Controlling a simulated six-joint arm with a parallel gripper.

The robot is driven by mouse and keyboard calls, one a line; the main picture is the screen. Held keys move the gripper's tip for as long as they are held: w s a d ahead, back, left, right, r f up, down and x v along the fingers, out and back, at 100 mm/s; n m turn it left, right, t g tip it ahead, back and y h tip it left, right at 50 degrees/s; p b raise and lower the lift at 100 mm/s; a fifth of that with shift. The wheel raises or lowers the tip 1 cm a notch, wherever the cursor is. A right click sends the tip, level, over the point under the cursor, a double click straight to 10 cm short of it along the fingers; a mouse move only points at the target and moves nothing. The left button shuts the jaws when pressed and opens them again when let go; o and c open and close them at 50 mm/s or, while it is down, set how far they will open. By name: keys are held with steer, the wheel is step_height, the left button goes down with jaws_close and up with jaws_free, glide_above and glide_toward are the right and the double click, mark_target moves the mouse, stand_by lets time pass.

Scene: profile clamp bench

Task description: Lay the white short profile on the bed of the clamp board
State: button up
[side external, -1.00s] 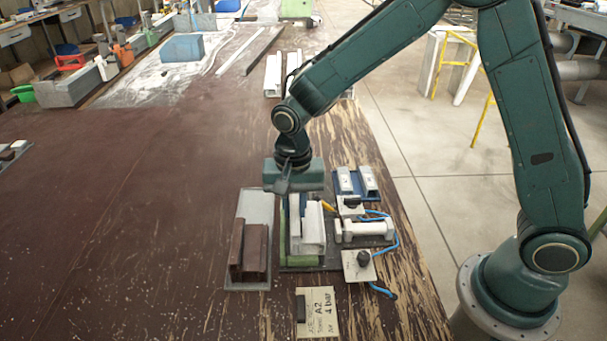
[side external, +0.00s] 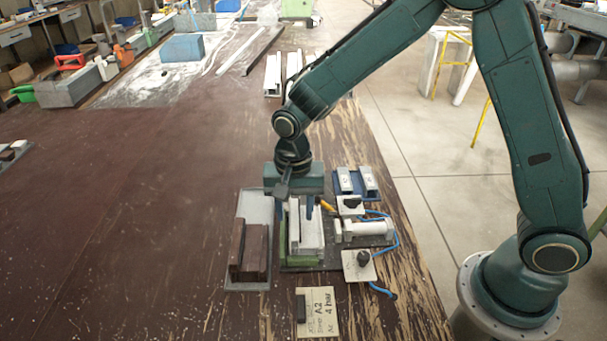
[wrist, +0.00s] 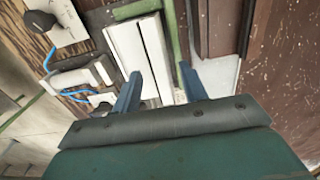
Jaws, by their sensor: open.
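The white short profile (side external: 309,235) lies lengthwise on the clamp board (side external: 318,263), beside its green fence (side external: 298,262). In the wrist view the profile (wrist: 140,50) shows as two parallel white strips with a groove between, and the green fence (wrist: 174,30) runs to its right. My gripper (side external: 296,203) is low over the far part of the profile. In the wrist view its two blue fingers (wrist: 158,88) are open, one on each side of the profile's near end. Whether a finger touches it, I cannot tell. The profile's far end is partly hidden in the side view.
A white clamp cylinder (side external: 366,229) with blue hoses stands right of the profile. Plates with black knobs (side external: 359,265) flank it. Brown profiles (side external: 250,252) sit on a grey plate to the left. A blue tray (side external: 356,184) is behind right; a label card (side external: 320,313) lies in front.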

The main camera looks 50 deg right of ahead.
steer(key=shift+r, duration=0.1)
step_height(320, 180, up, 14)
stand_by(0.7)
steer(key=s+d+r+n+t, duration=0.2)
steer(key=s+d+r+n, duration=0.2)
steer(key=s+d+r, duration=0.4)
steer(key=s+d+f+n+t, duration=0.1)
steer(key=s+d+n, duration=0.1)
steer(key=s, duration=0.5)
steer(key=s+d+n+t, duration=0.1)
steer(key=s+n+t, duration=0.1)
steer(key=s, duration=0.5)
steer(key=shift+d+f+n+t, duration=0.3)
steer(key=shift+d+f+n, duration=0.05)
steer(key=shift+n, duration=0.15)
